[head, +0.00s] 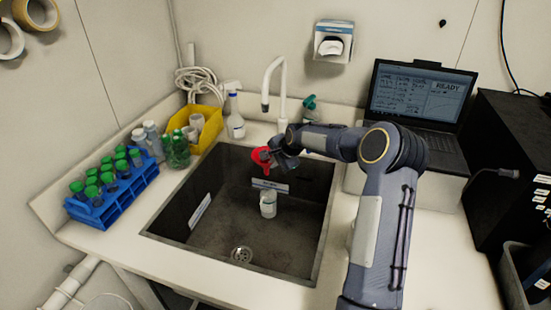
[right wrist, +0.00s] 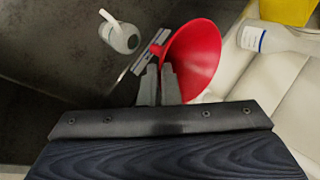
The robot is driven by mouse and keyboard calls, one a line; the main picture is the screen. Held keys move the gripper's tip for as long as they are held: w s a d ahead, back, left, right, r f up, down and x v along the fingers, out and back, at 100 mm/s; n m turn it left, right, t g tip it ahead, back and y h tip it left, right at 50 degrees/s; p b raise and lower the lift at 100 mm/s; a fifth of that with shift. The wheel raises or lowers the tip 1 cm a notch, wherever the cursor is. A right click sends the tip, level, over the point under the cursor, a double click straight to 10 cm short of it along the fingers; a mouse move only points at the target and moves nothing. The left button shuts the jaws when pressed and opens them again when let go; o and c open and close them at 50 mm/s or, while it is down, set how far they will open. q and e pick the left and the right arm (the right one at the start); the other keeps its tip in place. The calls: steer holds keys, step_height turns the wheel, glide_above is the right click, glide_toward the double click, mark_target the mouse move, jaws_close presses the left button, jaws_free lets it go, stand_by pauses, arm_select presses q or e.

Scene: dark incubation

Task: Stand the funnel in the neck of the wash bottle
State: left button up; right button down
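The red funnel (head: 262,157) is held in the air over the back part of the sink by my right gripper (head: 273,157). In the right wrist view the funnel (right wrist: 195,60) shows its wide cone, with my gripper's two fingers (right wrist: 160,84) close together against its near side. The exact contact is partly hidden. A whitish translucent vessel, apparently the wash bottle (head: 268,204), stands on the sink floor below and apart from the funnel. The vessel (right wrist: 122,38) also shows in the right wrist view, with a white spout-like piece. My left gripper is out of view.
The sink (head: 185,222) has a labelled back wall and a drain. A white bottle with a blue label (head: 235,122) and a yellow bin (head: 210,128) stand behind it. A blue tube rack (head: 115,195) is at left, a white faucet (head: 283,90) behind, a laptop (head: 420,95) at right.

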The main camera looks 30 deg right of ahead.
step_height(320, 180, down, 9)
steer(key=b, duration=0.6)
steer(key=shift+d, duration=0.2)
stand_by(0.4)
steer(key=c, duration=2.1)
jaws_free()
steer(key=shift+f, duration=0.1)
steer(key=o, duration=0.5)
steer(key=shift+o, duration=0.5)
steer(key=o, duration=0.3)
